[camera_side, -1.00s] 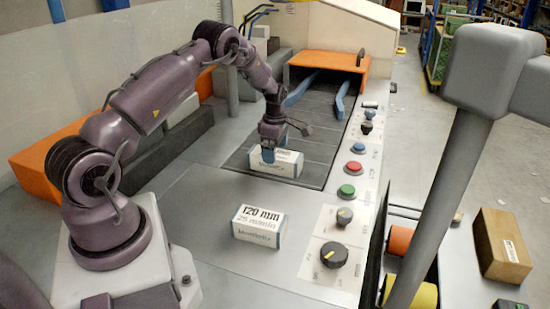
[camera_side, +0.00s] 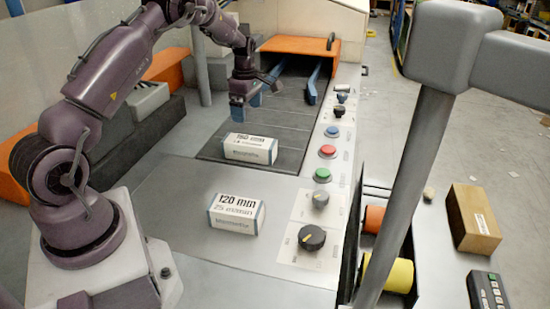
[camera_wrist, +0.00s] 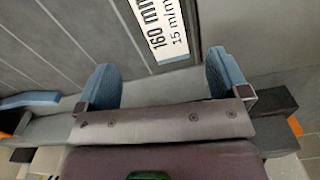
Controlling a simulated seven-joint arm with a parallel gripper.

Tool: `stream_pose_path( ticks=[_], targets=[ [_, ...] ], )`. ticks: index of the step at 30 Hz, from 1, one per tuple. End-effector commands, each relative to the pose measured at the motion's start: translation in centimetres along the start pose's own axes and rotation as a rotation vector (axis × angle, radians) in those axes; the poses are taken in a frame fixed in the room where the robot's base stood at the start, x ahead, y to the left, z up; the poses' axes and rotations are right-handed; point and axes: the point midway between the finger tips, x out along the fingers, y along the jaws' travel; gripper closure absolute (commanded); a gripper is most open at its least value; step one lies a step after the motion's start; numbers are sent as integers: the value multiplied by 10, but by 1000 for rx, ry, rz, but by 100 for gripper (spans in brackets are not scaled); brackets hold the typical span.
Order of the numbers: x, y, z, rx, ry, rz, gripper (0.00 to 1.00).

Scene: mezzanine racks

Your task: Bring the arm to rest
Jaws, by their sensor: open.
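A gap shows between the fingertips and the box's top. The box lies on the dark slatted bed (camera_side: 285,115) near its front end. In the wrist view the two blue fingers of my gripper (camera_wrist: 161,86) stand wide apart with nothing between them. Part of the 160 mm box (camera_wrist: 163,30) shows beyond them, cut off by the top edge. A second white box (camera_side: 236,214), marked 120 mm, sits on the grey metal plate in front.
Blue guide rails (camera_side: 314,82) and an orange hood (camera_side: 300,44) stand behind the bed. A panel with several buttons and knobs (camera_side: 312,238) runs along the right. A grey post (camera_side: 420,190) rises in the foreground. A brown box (camera_side: 472,217) lies at right.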

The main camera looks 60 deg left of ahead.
Motion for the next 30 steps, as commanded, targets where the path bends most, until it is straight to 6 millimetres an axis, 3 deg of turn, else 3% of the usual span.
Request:
stream_pose_path(
  ticks=[3,7,17,24,30],
  targets=[
    [14,-18,-3,175,6,-50,7],
    [2,-41,2,408,-7,-72,7],
    [-83,-122,50,1088,-33,-4,7],
    [-146,-212,83,1613,10,117,7],
    [-175,-286,93,1954,101,244,7]
  ],
)
